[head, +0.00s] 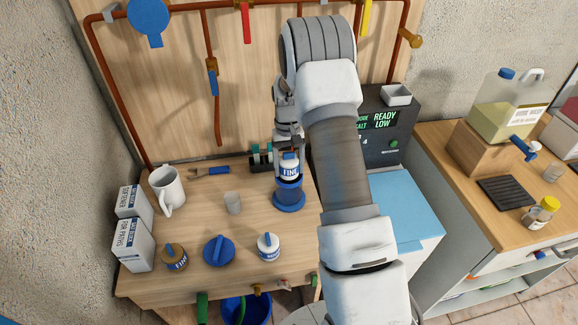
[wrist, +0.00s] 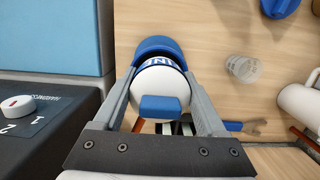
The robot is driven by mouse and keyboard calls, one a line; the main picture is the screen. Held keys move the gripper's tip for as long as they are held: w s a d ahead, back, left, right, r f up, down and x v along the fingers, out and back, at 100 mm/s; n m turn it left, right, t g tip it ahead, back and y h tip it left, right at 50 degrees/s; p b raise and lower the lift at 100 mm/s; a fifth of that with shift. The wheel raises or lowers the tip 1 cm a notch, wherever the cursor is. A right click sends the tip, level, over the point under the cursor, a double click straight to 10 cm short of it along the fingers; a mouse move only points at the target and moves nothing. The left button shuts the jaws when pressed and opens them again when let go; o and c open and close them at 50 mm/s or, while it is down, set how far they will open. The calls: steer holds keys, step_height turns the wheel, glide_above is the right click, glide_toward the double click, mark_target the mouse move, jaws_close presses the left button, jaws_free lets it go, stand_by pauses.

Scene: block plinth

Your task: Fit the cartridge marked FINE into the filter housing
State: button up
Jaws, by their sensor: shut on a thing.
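My gripper (head: 289,152) is shut on a white cartridge (head: 289,171) with a blue band reading FINE. The cartridge is upright over the mouth of the filter housing (head: 288,196), a dark-blue, see-through cup with a wide blue foot. Its lower end meets or overlaps the housing's rim; I cannot tell how deep it sits. In the wrist view both fingers flank the white cartridge (wrist: 150,76) and its blue top tab, with the blue housing (wrist: 157,45) behind. A tan cartridge (head: 175,258), also marked FINE, stands at the front left. A blue cap (head: 218,251) lies on the bench.
Another white cartridge (head: 268,246) stands at the bench's front. A clear cup (head: 233,203), a mug (head: 167,190) and two boxes (head: 133,235) are to the left. A wrench (head: 209,171) lies behind. A dark display unit (head: 382,125) reads READY LOW.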

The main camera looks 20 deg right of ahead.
steer(key=shift+f+b, duration=0.45)
steer(key=shift+f, duration=0.05)
stand_by(0.3)
steer(key=shift+r, duration=0.15)
steer(key=shift+r+p, duration=0.3)
steer(key=shift+r, duration=0.05)
steer(key=shift+r, duration=0.15)
